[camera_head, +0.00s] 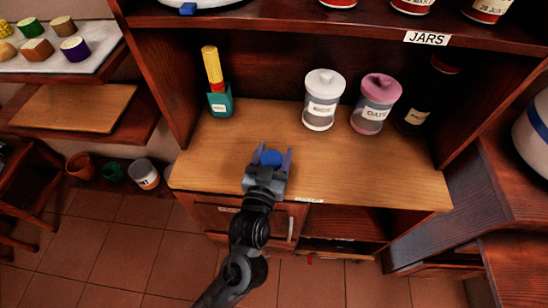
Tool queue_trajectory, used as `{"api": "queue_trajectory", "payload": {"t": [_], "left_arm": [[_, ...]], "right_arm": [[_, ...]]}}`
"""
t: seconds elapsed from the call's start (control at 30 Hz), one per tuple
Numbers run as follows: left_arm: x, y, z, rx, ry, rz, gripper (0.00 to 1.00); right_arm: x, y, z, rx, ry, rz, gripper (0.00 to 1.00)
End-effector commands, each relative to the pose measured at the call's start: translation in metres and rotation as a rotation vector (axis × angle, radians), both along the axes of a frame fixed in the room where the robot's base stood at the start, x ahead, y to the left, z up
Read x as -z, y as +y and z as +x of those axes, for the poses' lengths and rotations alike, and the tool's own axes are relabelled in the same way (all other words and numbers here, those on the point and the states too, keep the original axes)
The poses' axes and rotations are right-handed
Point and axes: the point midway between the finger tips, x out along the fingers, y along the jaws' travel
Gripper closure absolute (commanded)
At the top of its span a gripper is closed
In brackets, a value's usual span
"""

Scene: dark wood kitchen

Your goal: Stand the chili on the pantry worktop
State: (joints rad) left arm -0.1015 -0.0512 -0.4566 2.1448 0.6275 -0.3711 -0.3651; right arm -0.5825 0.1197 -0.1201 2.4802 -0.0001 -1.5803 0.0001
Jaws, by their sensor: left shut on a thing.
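My left gripper (271,163) is over the front middle of the pantry worktop (365,165), with its arm reaching up from the bottom of the view. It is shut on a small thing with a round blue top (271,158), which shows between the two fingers. The rest of the held thing is hidden by the gripper, and no label on it shows, so I cannot confirm it is the chili. I cannot tell whether it touches the wood. My right gripper is not in view.
A teal holder (220,103) with a yellow and red thing stands at the back left. A white-lidded jar (321,99), a pink-lidded jar (375,104) and a dark jar (413,115) stand at the back right. The shelf labelled JARS (426,38) overhangs. The front right is clear.

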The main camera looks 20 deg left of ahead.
Motion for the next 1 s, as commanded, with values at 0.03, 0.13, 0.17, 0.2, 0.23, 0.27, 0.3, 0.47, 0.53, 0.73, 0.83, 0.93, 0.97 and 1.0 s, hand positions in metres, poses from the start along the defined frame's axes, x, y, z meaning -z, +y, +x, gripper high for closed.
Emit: {"api": "queue_trajectory", "payload": {"t": [0.03,0.13,0.17,0.2,0.23,0.27,0.3,0.47,0.53,0.73,0.83,0.93,0.97,1.0], "left_arm": [[0.0034,0.0001,0.0,0.0,-0.003,0.0,0.78],[0.0027,0.0002,0.0,0.0,-0.004,0.0,0.78],[0.0024,0.0002,0.0,0.0,-0.004,0.0,0.78],[0.0023,0.0001,0.0,0.0,-0.004,0.0,0.78],[0.0023,0.0001,0.0,0.0,-0.004,0.0,0.78],[0.0023,0.0001,0.0,0.0,-0.004,0.0,0.78],[0.0024,0.0001,0.0001,0.0,-0.004,0.0,0.78],[0.0061,0.0002,0.0001,-0.001,-0.003,0.0,0.78],[0.0062,0.0002,0.0001,-0.001,-0.002,0.0,0.27],[0.0061,0.0002,0.0001,-0.001,-0.002,0.0,0.12],[0.0061,0.0002,0.0001,-0.001,-0.002,0.0,0.12],[0.0052,0.0001,0.0001,0.0,-0.002,-0.001,0.12],[0.0044,0.0001,0.0001,0.0,-0.003,-0.001,0.12],[0.0026,0.0,0.0001,0.0,-0.003,-0.001,0.12]], "right_arm": [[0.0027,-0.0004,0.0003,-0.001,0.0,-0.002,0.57],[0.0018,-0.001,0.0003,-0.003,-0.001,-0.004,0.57],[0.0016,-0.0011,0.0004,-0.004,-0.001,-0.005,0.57],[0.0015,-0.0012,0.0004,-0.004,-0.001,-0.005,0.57],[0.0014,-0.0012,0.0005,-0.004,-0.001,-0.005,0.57],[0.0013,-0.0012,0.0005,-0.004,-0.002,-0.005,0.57],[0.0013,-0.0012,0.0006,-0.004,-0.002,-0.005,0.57],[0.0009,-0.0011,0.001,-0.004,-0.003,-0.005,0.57],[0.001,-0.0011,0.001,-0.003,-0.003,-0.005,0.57],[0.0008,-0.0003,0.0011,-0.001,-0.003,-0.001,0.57],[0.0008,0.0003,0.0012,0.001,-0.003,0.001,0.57],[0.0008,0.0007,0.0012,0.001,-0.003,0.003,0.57],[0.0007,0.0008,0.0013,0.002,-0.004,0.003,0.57],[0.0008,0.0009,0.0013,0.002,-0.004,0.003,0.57]]}}
